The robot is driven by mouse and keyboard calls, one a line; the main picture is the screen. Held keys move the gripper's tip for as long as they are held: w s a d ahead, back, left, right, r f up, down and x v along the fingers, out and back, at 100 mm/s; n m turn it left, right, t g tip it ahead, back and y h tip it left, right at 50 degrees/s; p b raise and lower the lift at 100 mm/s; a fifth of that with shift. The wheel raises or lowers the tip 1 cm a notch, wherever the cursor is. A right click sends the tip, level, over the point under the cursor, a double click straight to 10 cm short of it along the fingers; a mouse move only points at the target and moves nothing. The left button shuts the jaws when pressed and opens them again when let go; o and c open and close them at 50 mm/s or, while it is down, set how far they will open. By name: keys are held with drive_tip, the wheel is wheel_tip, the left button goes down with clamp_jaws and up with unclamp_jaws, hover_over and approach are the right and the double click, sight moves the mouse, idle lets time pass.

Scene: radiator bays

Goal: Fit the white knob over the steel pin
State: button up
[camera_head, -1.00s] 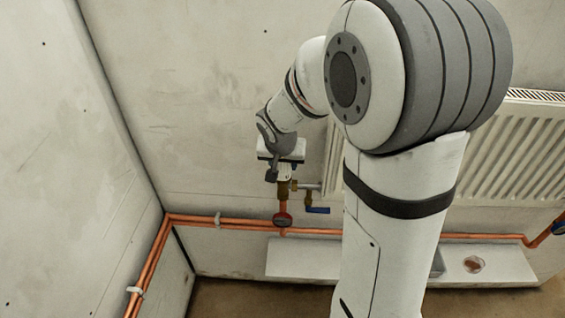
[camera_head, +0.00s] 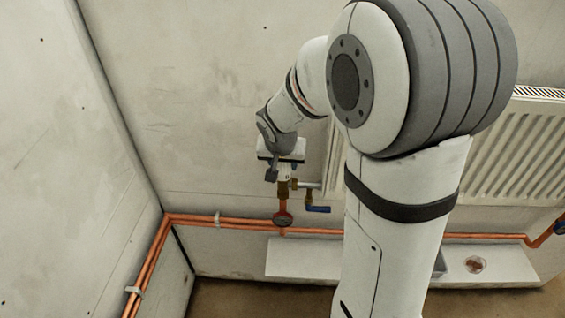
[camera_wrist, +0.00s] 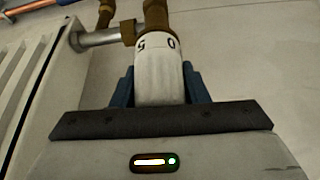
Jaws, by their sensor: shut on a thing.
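The white knob (camera_wrist: 160,77) is upright between the blue finger pads of my gripper (camera_wrist: 160,88) in the wrist view, with dark numbers around its end. My gripper is shut on it. The knob's numbered end meets the brass valve body (camera_wrist: 155,14), in line with it. The steel pin is hidden, and I cannot tell how far the knob sits over it. In the head view my gripper (camera_head: 279,174) is just above the brass valve (camera_head: 283,190), and the knob there is small and partly covered by the fingers.
A white radiator (camera_head: 510,150) stands right of the valve, joined by a steel pipe (camera_wrist: 98,38). Copper pipes (camera_head: 250,228) run along the wall above a white shelf (camera_head: 300,262).

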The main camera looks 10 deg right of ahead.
drive_tip(key=o, duration=1.7)
drive_tip(key=shift+r, duration=0.15)
drive_tip(key=shift+r+p, duration=2.9)
drive_tip(key=shift+r, duration=1.4)
drive_tip(key=s+r+n, duration=0.1)
drive_tip(key=s, duration=0.6)
drive_tip(key=s+r+n+g+y, duration=0.1)
drive_tip(key=s+n, duration=0.1)
drive_tip(key=s, duration=0.5)
drive_tip(key=s+r+n, duration=0.1)
drive_tip(key=s, duration=0.7)
drive_tip(key=shift+a+r+g+y, duration=0.1)
drive_tip(key=shift+r+g+y, duration=0.2)
drive_tip(key=shift+g+y, duration=0.1)
